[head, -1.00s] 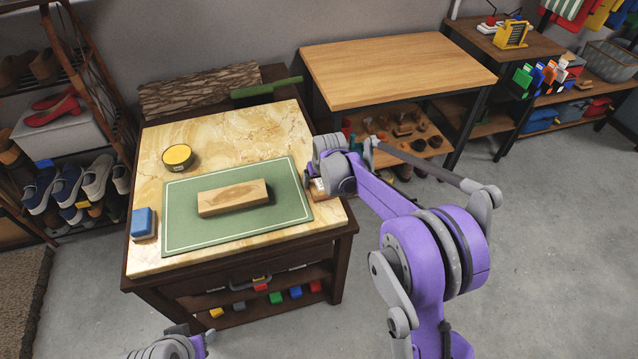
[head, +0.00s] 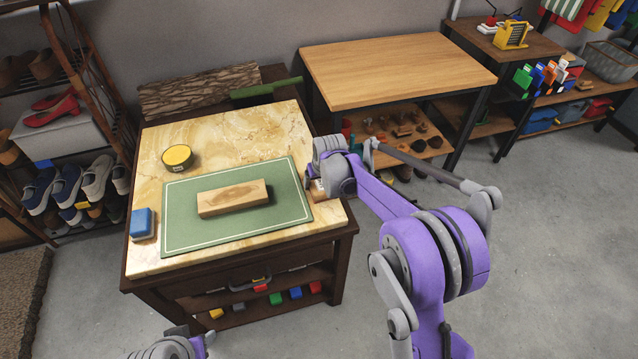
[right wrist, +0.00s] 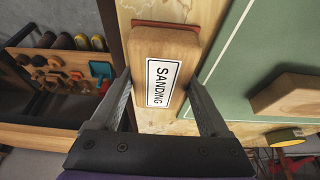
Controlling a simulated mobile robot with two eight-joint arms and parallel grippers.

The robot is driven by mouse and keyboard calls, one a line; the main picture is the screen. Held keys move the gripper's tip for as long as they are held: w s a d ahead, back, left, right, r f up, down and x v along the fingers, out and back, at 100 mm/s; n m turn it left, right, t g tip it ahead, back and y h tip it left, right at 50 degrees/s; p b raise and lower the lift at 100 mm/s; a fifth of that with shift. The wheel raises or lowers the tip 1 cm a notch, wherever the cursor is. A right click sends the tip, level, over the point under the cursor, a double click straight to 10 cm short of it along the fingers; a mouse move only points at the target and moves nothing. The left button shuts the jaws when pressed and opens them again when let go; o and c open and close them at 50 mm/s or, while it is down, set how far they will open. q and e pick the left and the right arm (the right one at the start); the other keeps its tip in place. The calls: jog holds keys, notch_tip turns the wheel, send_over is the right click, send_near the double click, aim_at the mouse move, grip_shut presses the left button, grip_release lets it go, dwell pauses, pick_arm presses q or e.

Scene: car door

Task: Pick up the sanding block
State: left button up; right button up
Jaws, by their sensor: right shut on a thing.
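The sanding block (right wrist: 174,46) is a small wooden block with a reddish strip at its far end and a white label reading SANDING. It is at the right edge of the marble-topped cabinet (head: 232,125), beside the green mat (head: 288,215). My right gripper (right wrist: 161,78) is shut on it, one finger along each side. In the head view, my wrist mostly hides the sanding block (head: 318,189). Only part of my left arm shows at the bottom left of the head view; its fingers are not in view.
A wooden block (head: 232,198) lies on the mat. A yellow-topped tin (head: 178,157) and a blue block (head: 143,223) stand on the marble top. A wooden table (head: 395,70) stands behind. The floor at the right is clear.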

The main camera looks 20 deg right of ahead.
jog(key=shift+r, duration=0.1)
jog(key=shift+r, duration=0.35)
notch_tip(320, 180, up, 10)
jog(key=shift+f+p, duration=0.2)
jog(key=shift+p, duration=0.55)
